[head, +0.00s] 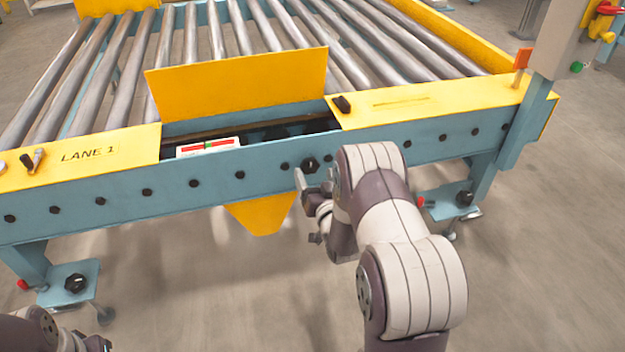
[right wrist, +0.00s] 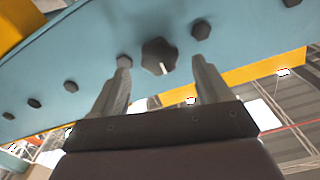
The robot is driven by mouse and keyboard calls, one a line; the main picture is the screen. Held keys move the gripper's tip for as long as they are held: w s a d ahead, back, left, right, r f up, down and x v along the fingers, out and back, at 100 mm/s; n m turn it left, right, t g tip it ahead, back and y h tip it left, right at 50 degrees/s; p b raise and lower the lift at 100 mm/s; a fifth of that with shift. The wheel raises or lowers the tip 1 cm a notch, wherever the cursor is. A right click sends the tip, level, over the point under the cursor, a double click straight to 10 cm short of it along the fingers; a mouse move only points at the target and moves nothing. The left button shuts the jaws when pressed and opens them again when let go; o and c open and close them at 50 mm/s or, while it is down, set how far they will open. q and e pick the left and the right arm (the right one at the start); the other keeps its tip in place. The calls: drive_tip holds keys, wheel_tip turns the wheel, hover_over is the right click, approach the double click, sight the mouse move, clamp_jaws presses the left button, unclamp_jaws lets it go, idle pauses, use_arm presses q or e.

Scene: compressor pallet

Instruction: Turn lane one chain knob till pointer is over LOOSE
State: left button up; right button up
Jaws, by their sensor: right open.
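The black lobed chain knob (head: 309,164) sits on the blue front beam of lane one. In the right wrist view the knob (right wrist: 158,54) shows a pale mark at its lower edge. My right gripper (head: 314,184) is open just in front of the knob. In the wrist view the fingers of the right gripper (right wrist: 161,64) stand either side of it, with gaps. A white indicator card (head: 208,147) with a green and red band lies in the open bay; its lettering and pointer are too small to read. Only part of my left arm shows at the lower left.
A raised yellow cover (head: 238,84) stands behind the open bay. Rows of bolts line the blue beam (head: 120,192). A yellow tab (head: 262,214) hangs below it. Steel rollers (head: 190,35) lie behind. The floor in front is clear.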

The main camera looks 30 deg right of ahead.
sight(311, 167)
drive_tip(key=x, duration=0.2)
drive_tip(key=shift+w+f+b, duration=0.1)
drive_tip(key=shift+w+b, duration=0.2)
drive_tip(key=shift+b, duration=0.1)
drive_tip(key=shift+w+d, duration=0.15)
drive_tip(key=shift+w, duration=0.15)
use_arm(q)
drive_tip(key=shift+f, duration=0.75)
use_arm(e)
drive_tip(key=shift+c, duration=0.2)
drive_tip(key=c, duration=1)
